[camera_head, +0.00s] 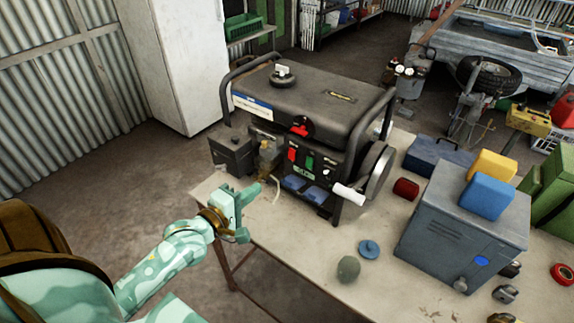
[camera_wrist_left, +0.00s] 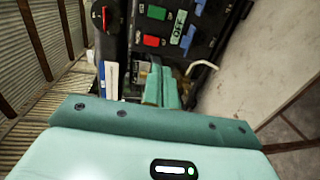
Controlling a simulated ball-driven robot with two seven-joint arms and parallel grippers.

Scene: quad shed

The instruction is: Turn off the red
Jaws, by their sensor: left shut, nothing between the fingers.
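The black generator (camera_head: 300,95) stands on the workbench. Its front panel holds a red switch (camera_head: 292,154) beside a green switch (camera_head: 309,163); a red-handled knob (camera_head: 299,129) sits above them. In the left wrist view the red switch (camera_wrist_left: 152,41), the green switch (camera_wrist_left: 156,12) and an OFF label (camera_wrist_left: 180,24) show. I cannot tell which way the red switch is set. My left gripper (camera_head: 257,188) is shut and empty, in front of and below the panel, apart from the red switch. Its fingers (camera_wrist_left: 161,86) point toward the panel in the wrist view. My right gripper is not in view.
The workbench (camera_head: 300,235) carries a grey metal box (camera_head: 460,235), a red cylinder (camera_head: 406,188), a blue disc (camera_head: 369,249) and a green ball (camera_head: 348,268). A white-handled crank (camera_head: 350,194) sticks out at the generator's right. The bench's front left is clear.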

